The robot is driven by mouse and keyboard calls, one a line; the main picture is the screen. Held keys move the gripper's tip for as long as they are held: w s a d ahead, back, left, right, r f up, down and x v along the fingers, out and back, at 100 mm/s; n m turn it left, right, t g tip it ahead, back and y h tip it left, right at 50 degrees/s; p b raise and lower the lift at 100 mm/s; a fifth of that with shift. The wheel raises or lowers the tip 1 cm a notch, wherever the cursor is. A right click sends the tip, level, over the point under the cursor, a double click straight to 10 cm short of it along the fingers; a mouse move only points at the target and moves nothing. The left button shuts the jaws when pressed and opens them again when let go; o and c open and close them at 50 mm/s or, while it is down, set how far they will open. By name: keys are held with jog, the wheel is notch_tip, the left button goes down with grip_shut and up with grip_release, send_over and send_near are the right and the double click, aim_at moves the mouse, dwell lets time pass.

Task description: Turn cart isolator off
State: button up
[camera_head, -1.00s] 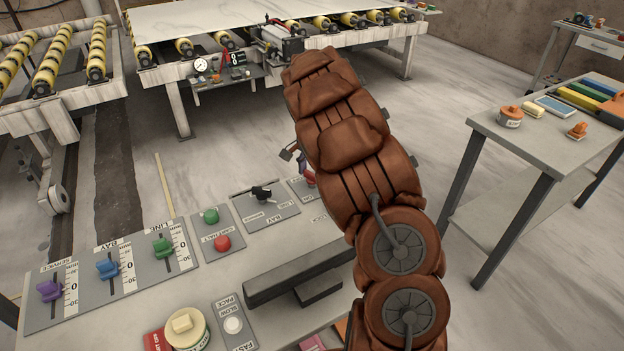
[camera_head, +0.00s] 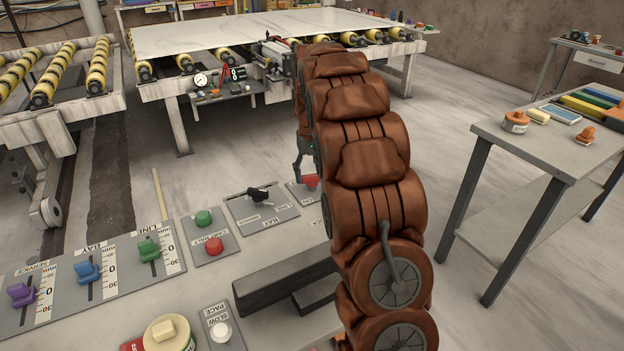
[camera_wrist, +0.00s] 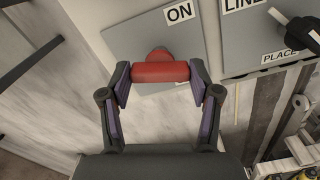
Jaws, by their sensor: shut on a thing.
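The cart isolator has a red handle (camera_wrist: 160,72) on a grey plate (camera_wrist: 150,38) marked ON at its top edge in the wrist view. My gripper (camera_wrist: 160,76) is shut on the red handle, with one finger at each end of its bar. In the head view my gripper (camera_head: 306,176) is at the plate on the far right of the panel row, partly hidden by my brown arm. A bit of red (camera_head: 310,181) shows there. Any OFF label is hidden from view.
Beside the isolator is a black rotary switch (camera_head: 259,193) on its own plate. A red CART HALT button (camera_head: 213,246) and a green button (camera_head: 203,218) stand left of that. Coloured sliders (camera_head: 85,271) are farther left. A side table (camera_head: 540,150) stands right of my arm.

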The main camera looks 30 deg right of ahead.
aim_at(312, 175)
jog(key=shift+n+b, duration=0.55)
jog(key=shift+n, duration=1.15)
jog(key=shift+r, duration=0.1)
jog(key=o, duration=1.1)
jog(key=shift+o, duration=0.2)
notch_tip(312, 175, up, 12)
